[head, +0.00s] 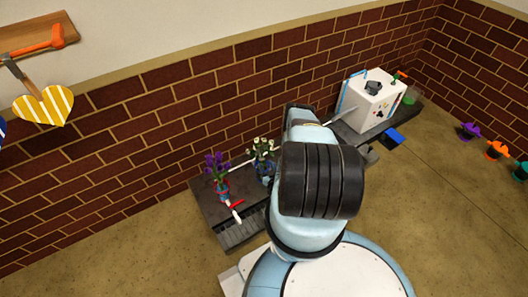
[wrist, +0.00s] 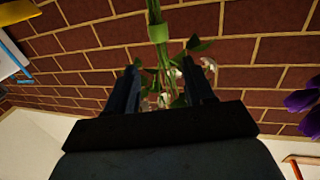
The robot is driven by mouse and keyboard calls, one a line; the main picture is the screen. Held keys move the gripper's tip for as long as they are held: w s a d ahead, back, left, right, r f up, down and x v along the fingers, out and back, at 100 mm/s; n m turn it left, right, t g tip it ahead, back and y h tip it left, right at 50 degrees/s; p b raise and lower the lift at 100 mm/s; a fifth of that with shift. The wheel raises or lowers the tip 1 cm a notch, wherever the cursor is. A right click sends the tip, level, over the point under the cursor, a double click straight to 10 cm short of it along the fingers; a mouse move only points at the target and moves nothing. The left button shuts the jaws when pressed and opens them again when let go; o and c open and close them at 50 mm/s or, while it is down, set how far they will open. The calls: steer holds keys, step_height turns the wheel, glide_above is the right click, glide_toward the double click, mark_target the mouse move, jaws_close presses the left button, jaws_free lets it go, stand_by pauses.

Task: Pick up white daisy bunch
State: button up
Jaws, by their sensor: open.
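The white daisy bunch (head: 263,148) stands among green leaves on the dark bench, just left of my arm in the head view. A light blue thing, perhaps its wrap or holder, shows at its lower part. In the wrist view its green stems (wrist: 154,32) run down from the top edge, with small white blooms low between the fingers. My gripper (wrist: 160,67) is open, with one finger on each side of the stems and leaves. I cannot tell whether either finger touches them. My arm hides the gripper in the head view.
A purple flower bunch (head: 216,168) with red around its base stands left of the daisies. The dark bench (head: 210,207) runs along the brick wall (head: 130,140). A white box (head: 366,105) stands farther right. Purple petals (wrist: 303,100) show at the wrist view's right edge.

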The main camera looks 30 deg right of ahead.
mark_target(263, 158)
steer(key=shift+x, duration=3.5)
steer(key=shift+a, duration=0.2)
steer(key=shift+c, duration=0.3)
jaws_close()
